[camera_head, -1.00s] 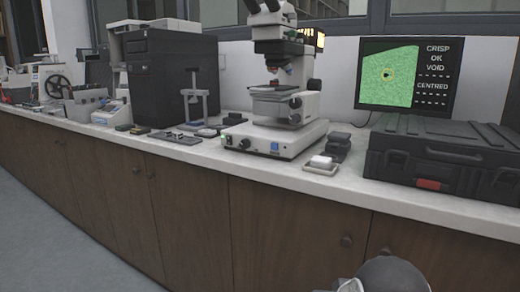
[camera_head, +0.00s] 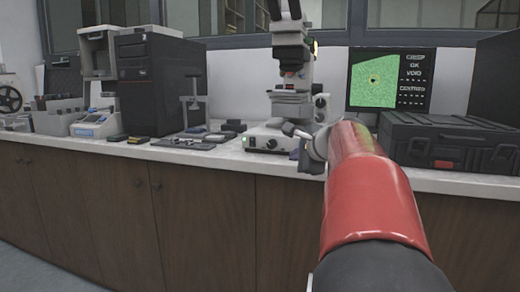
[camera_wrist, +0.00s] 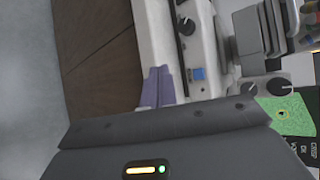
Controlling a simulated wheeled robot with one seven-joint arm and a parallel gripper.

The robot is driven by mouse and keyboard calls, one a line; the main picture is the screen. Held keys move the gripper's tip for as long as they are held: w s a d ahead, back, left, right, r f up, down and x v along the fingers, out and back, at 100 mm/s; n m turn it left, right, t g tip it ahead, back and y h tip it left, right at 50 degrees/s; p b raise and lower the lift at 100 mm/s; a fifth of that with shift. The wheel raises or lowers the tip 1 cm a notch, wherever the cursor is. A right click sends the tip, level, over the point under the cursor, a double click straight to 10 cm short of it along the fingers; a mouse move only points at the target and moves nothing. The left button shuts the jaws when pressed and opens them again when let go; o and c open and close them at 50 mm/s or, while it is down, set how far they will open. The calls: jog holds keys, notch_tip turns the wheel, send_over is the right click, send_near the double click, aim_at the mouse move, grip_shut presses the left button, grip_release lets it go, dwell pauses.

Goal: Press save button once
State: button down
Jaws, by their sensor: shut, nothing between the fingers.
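In the head view the microscope (camera_head: 292,70) stands on the bench, and my arm and gripper (camera_head: 295,154) hide the button. In the wrist view my gripper (camera_wrist: 157,72) has its two purple-grey fingers together and empty. Their tips are left of the button in that picture, in front of the base. They look apart from the button, but the exact gap cannot be told.
A monitor (camera_head: 415,85) with a green image and the words CRISP, OK, VOID and CENTRED stands behind. A black case (camera_head: 450,140) sits right of my arm. A dark tower (camera_head: 160,85) and small tools stand left. Cabinets (camera_head: 215,215) front the bench.

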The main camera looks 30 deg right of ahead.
jog(key=shift+d+r, duration=0.1)
jog(key=shift+d, duration=0.15)
jog(key=w+d+p, duration=0.3)
jog(key=w+d, duration=0.1)
jog(key=d, duration=0.1)
jog(key=shift+w+d+r+p, duration=0.1)
jog(key=shift+w+d+p, duration=0.05)
jog(key=shift+w+p, duration=0.25)
jog(key=shift+w+d+p, duration=0.3)
jog(key=shift+w+d, duration=0.15)
jog(key=shift+d, duration=0.15)
dwell(1.6)
jog(key=shift+w+d, duration=0.25)
jog(key=shift+d, duration=0.05)
jog(key=shift+w+d+p, duration=0.25)
jog(key=shift+d+p, duration=0.05)
jog(key=shift+p, duration=0.2)
dwell(0.4)
jog(key=shift+a, duration=0.1)
jog(key=shift+s+a+b, duration=0.5)
jog(key=shift+s, duration=0.05)
